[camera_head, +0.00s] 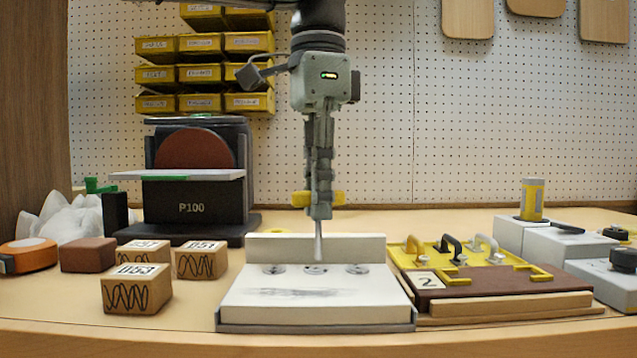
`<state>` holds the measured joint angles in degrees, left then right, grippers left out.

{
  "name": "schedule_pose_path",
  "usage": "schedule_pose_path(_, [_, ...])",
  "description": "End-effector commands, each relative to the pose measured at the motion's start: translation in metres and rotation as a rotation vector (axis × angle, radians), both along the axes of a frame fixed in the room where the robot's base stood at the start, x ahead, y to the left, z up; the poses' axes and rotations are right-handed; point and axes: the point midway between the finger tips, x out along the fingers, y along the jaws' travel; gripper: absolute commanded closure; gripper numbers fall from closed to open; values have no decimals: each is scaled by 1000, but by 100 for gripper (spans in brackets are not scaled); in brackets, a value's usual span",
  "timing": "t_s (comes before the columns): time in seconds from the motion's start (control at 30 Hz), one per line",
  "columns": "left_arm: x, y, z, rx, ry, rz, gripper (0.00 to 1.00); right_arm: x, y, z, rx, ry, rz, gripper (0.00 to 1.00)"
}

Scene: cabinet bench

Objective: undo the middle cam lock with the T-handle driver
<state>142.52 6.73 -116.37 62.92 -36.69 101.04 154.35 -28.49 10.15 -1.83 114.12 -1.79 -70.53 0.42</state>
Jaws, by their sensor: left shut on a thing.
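A white panel (262,308) lies at the front middle of the bench, with three round cam locks in a row. The middle cam lock (316,269) sits between the left cam lock (274,269) and the right cam lock (357,269). My left gripper (319,205) points straight down above the panel and is shut on the yellow handle of the T-handle driver (319,240). The driver's grey shaft hangs upright, its tip just at the middle lock. I cannot tell whether the tip touches or sits in the lock. My right gripper is out of view.
Numbered wooden blocks (136,291) stand left of the panel. A sander (197,190) stands behind them. A brown board with yellow fittings (470,283) lies close on the right, with grey blocks (570,252) beyond. A low white upright strip (352,246) backs the panel.

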Motion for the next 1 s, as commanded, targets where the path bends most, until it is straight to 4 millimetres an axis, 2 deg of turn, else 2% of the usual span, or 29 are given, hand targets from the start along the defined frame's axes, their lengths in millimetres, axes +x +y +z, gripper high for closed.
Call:
schedule_pose_path(0.03, [0, 0, 2, -1, 2, -35, 100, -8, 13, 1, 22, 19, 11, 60])
schedule_pose_path(0.37, [0, 0, 3, 0, 1, -166, 100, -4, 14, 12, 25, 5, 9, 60])
schedule_pose_path(0.8, [-2, -1, 4, -1, 1, -525, 100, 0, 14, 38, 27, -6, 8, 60])
schedule_pose_path(1.0, [-2, -1, 2, 0, 1, -631, 100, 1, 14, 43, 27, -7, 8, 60])
